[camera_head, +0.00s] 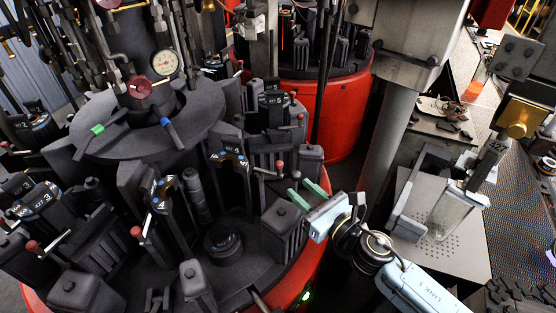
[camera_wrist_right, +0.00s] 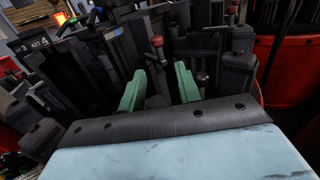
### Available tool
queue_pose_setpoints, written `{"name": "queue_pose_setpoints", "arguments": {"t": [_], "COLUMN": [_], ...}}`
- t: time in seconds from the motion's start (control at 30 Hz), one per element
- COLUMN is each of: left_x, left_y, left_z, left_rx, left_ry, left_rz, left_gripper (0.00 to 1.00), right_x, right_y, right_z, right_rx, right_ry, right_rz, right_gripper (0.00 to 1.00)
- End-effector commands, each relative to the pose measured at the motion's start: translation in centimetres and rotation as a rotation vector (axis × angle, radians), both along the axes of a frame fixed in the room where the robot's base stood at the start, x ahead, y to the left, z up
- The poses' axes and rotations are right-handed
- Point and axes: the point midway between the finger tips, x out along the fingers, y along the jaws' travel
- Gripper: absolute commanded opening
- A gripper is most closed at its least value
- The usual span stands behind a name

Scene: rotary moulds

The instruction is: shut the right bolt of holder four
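Holder four (camera_head: 231,157) is a dark upright holder with a "427 4" label on the rotary mould; its label also shows at the upper left of the right wrist view (camera_wrist_right: 40,42). A red-knobbed bolt (camera_head: 280,165) stands to its right. In the right wrist view a red knob (camera_wrist_right: 157,42), which looks like the same one, lies beyond the gap between my fingers. I cannot tell how far that bolt is slid. My right gripper (camera_head: 307,194) has green fingers, parted and empty, just short of the knob and apart from it. Its fingers also show in the wrist view (camera_wrist_right: 160,88). My left gripper is out of view.
A dark block (camera_head: 284,222) stands close below my right fingers, and another (camera_head: 310,155) behind them. A second red drum (camera_head: 322,115) stands behind. A metal table (camera_head: 455,250) is at right.

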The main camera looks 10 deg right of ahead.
Motion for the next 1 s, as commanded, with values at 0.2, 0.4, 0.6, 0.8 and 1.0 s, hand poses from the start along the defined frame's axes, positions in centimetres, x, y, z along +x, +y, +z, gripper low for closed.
{"name": "queue_pose_setpoints", "arguments": {"t": [0.2, 0.4, 0.6, 0.8, 1.0], "left_x": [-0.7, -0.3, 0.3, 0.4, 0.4], "left_y": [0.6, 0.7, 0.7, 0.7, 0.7], "left_z": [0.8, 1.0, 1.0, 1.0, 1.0], "left_rx": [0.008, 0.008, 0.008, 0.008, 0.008], "left_ry": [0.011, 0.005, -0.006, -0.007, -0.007], "left_rz": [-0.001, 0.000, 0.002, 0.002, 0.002], "left_gripper": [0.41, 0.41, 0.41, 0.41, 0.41], "right_x": [4.2, 7.6, 9.4, 9.9, 9.9], "right_y": [2.0, 3.7, 4.6, 4.9, 4.9], "right_z": [0.3, 0.2, 0.1, 0.1, 0.1], "right_rx": [0.003, 0.003, 0.001, 0.000, 0.000], "right_ry": [-0.003, -0.001, 0.000, 0.000, 0.000], "right_rz": [-0.002, -0.002, -0.001, 0.000, -0.001], "right_gripper": [0.33, 0.33, 0.33, 0.33, 0.32]}}
